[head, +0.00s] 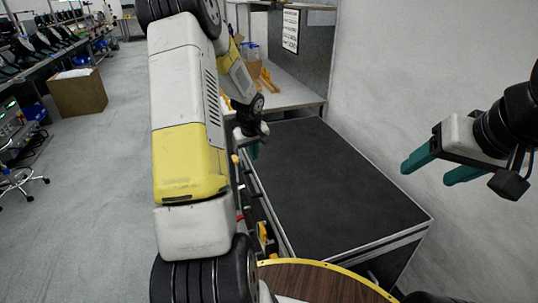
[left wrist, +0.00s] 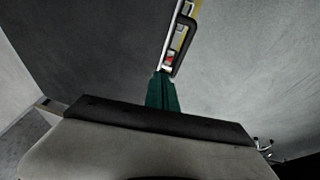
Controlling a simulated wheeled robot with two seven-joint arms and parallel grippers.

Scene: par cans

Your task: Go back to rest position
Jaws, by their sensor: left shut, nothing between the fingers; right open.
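My left arm crosses the left middle of the head view. Its gripper (head: 255,150) hangs at the left edge of the dark-topped bench, partly hidden by its own wrist. In the left wrist view its teal fingers (left wrist: 162,92) are together with nothing between them. My right gripper (head: 428,172) is at the right of the head view, in front of the pale wall. Its two teal fingers are spread apart and empty, pointing left.
The dark bench top (head: 325,185) is bare. A round wooden table (head: 320,283) with a yellow rim is at the bottom. A grey worktop (head: 290,92) with an orange item stands behind. A cardboard box (head: 78,92) sits on the left floor, which has open room.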

